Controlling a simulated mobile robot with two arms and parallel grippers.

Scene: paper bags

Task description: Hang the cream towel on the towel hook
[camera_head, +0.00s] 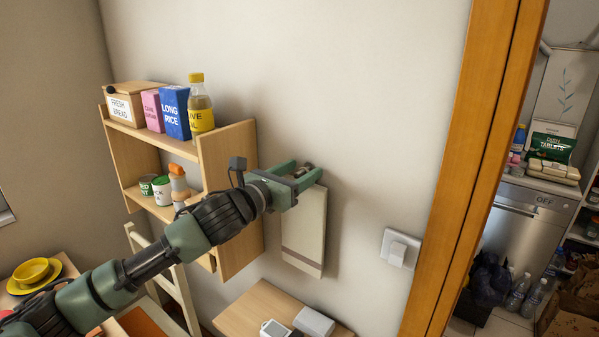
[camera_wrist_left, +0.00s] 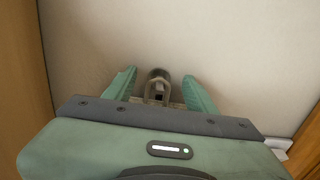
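The cream towel (camera_head: 304,235) hangs straight down against the wall in the head view, with a darker band near its lower edge. The towel hook (camera_head: 306,167) is on the wall just above it, and it also shows in the left wrist view (camera_wrist_left: 158,84). My left gripper (camera_head: 308,169) is at the hook, in front of the towel's top. Its two green fingers (camera_wrist_left: 160,76) are apart, one on each side of the hook. The gripper hides the towel's top edge, so I cannot see fully how it meets the hook. My right gripper is not in view.
A wooden wall shelf (camera_head: 240,165) with food packages and an oil bottle (camera_head: 201,112) stands left of the towel. A small table (camera_head: 250,312) is below. A white wall switch (camera_head: 400,248) and a wooden door frame (camera_head: 470,170) are to the right.

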